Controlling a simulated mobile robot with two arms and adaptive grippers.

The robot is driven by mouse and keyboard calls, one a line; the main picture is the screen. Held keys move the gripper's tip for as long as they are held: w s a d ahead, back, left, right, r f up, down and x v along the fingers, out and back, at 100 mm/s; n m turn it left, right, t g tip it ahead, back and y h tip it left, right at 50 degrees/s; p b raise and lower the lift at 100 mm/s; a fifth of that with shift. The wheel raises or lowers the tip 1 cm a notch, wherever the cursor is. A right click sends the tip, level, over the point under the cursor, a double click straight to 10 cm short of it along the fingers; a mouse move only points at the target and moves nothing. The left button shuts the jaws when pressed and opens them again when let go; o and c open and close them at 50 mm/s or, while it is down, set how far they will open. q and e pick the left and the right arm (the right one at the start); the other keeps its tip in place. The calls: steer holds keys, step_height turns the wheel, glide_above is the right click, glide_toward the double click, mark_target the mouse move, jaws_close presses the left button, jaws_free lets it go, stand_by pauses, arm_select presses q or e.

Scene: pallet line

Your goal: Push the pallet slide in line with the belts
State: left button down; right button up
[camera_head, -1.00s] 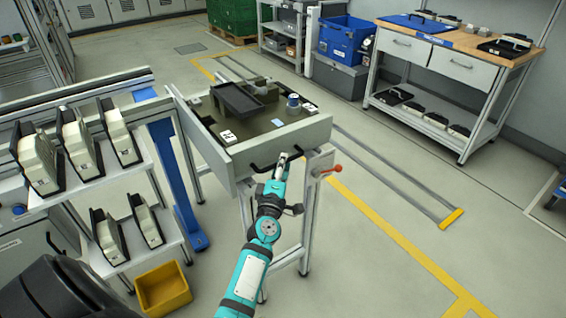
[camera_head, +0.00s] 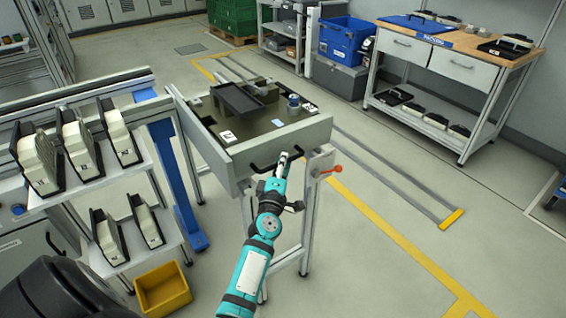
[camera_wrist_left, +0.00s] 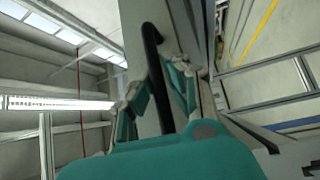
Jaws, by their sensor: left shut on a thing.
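The pallet slide (camera_head: 288,141) is a grey-walled tray on legs in the middle of the head view. A dark pallet holder (camera_head: 238,101) and small parts lie in it. A black handle (camera_head: 262,168) is on its near wall and also shows in the left wrist view (camera_wrist_left: 152,70). My left gripper (camera_head: 284,160) is at the right end of this handle and shut on it, with its teal fingers (camera_wrist_left: 160,90) either side of the bar. A red-knobbed lever (camera_head: 328,170) is just right of the gripper. My right gripper is not in view.
Two floor rails (camera_head: 390,172) run right of the slide to a yellow end stop (camera_head: 451,218). A blue post (camera_head: 178,185) and a rack of pale parts (camera_head: 78,150) stand left. A yellow bin (camera_head: 163,288) is on the floor. A workbench (camera_head: 455,50) is at the back right.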

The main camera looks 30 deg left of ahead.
arm_select(q)
steer(key=w+a, duration=0.1)
steer(key=a, duration=0.2)
steer(key=w+a+b, duration=0.1)
steer(key=a, duration=0.2)
steer(key=w+a+b, duration=0.1)
steer(key=w+a, duration=0.1)
steer(key=a, duration=0.1)
steer(key=shift+f, duration=0.1)
steer(key=shift+s+d+r, duration=0.2)
steer(key=c, duration=1.6)
jaws_free()
